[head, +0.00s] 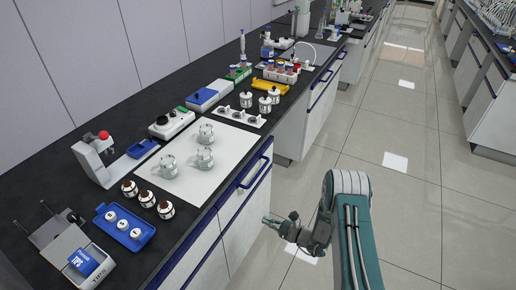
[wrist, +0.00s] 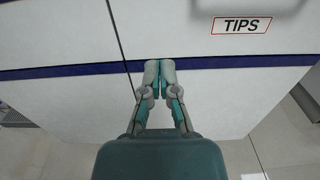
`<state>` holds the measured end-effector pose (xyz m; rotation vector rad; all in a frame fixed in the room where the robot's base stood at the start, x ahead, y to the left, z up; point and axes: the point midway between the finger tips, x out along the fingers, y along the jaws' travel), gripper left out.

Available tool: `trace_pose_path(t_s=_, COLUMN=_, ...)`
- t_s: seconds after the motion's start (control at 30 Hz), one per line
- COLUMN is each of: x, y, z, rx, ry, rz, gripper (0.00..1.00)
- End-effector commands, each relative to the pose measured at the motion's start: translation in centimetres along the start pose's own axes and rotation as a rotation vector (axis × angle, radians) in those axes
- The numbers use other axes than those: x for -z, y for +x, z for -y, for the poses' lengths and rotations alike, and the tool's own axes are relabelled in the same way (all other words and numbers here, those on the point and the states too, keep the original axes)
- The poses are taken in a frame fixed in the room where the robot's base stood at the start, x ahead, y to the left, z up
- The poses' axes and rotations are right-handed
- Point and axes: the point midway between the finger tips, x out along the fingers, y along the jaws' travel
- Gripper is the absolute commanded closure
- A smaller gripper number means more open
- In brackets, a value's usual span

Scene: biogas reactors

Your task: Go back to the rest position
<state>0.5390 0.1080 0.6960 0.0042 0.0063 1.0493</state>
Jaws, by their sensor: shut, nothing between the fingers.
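My gripper (head: 268,222) is shut and empty. In the head view it hangs in front of the bench's cabinet doors, below the counter's front edge, over the aisle floor. My arm is folded, with its teal and grey links at the lower right of that view. In the wrist view my gripper (wrist: 159,66) has its fingertips together, with the white cabinet front and its blue strip behind them. No object is between the fingers.
The dark counter (head: 190,228) holds a white mat (head: 225,165) with several glass vessels, a blue tray (head: 126,227), brown-capped bottles (head: 147,198) and a tips box (head: 84,263). Blue handles (head: 255,171) stick out from the cabinets. The tiled aisle (head: 400,190) to the right is clear.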

Motion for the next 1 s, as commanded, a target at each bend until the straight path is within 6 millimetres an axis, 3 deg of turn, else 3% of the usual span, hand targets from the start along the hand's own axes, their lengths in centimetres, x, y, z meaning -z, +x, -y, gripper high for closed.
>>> trace_pose_path(t_s=0.17, x=-2.0, y=0.4, z=0.0, rx=-0.042, ry=-0.034, rz=-0.004, gripper=1.00)
trace_pose_path(t_s=0.53, x=-14.8, y=1.4, z=-3.4, rx=-0.379, ry=-0.318, rz=-0.094, gripper=1.00)
trace_pose_path(t_s=0.8, x=-22.4, y=-0.5, z=-7.3, rx=-0.605, ry=-0.568, rz=-0.202, gripper=1.00)
trace_pose_path(t_s=1.0, x=-26.8, y=-3.0, z=-10.3, rx=-0.752, ry=-0.770, rz=-0.300, gripper=1.00)
